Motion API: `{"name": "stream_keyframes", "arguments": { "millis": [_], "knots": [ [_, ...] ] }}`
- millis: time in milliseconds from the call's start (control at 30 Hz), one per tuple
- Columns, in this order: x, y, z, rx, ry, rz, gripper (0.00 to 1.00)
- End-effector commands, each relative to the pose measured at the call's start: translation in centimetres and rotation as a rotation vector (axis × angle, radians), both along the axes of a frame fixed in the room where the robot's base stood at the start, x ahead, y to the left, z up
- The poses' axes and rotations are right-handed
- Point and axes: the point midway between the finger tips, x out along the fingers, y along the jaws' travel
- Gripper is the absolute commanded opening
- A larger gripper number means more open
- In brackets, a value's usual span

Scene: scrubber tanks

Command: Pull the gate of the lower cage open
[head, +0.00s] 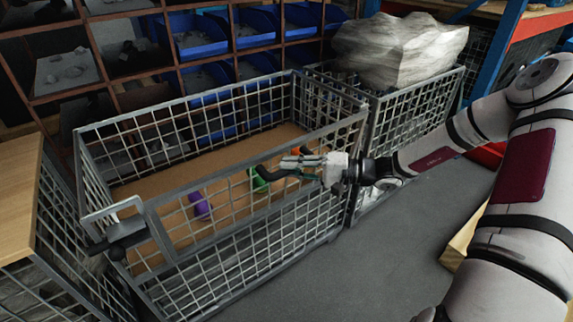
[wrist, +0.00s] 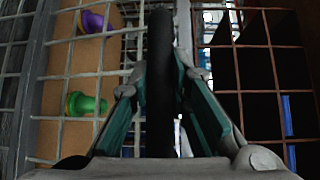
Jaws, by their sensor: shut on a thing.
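The lower cage (head: 215,115) is a grey wire-mesh box with an open top, standing left of centre in the head view. Its near mesh side, with the gate (head: 240,255), runs from the lower left up to the right. My gripper (head: 290,168) is at the upper right of this near side. In the wrist view my gripper (wrist: 160,95) is shut on a dark bar (wrist: 160,40) standing upright between its fingers. The bar looks like the gate's handle, but the fingers hide where it joins the mesh. I cannot see a clear gap at the gate's edges.
Inside the cage lie a purple piece (head: 199,205) and a green piece (head: 260,180) on a brown floor. Grey floor (head: 385,240) is free in front. A wooden-topped box (head: 15,190) stands left.

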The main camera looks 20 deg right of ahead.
Motion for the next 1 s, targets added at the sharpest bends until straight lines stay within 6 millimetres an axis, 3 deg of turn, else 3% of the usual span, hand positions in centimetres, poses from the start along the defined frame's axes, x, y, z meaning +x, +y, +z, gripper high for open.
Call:
{"name": "stream_keyframes", "arguments": {
  "millis": [467, 700, 1000],
  "knots": [
    [-7.7, -2.6, -5.7, 0.134, -0.401, -0.005, 0.0],
    [-10.8, -3.6, -9.5, 0.127, -0.397, -0.004, 0.0],
    [-13.1, -4.3, -15.1, 0.126, -0.396, -0.003, 0.0]
  ]
}}
